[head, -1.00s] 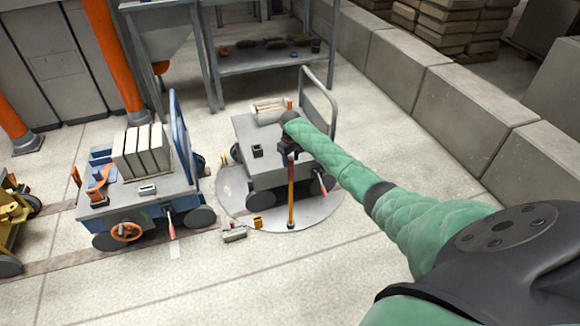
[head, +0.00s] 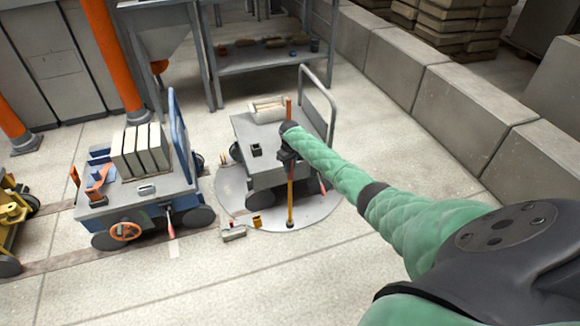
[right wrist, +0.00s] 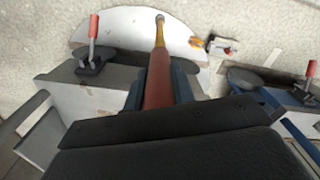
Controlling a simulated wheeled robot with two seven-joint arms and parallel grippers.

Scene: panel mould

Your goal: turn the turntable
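The turntable (head: 318,208) is a round grey plate in the floor with a grey cart (head: 270,176) standing on it. My right gripper (head: 288,156) is shut on a long orange and yellow bar (head: 291,195), which stands nearly upright at the front of the cart. The bar's lower end is at the plate's near edge. In the right wrist view the bar (right wrist: 159,66) runs from between the fingers (right wrist: 160,90) to the turntable's rim area (right wrist: 120,22). Whether its tip sits in a socket cannot be told. My left gripper is out of view.
A blue cart (head: 140,205) with upright panels stands just left of the turntable. A small grey fixture with a yellow part (head: 235,232) is at the plate's front left edge. Concrete blocks (head: 440,92) line the right. The floor in front is free.

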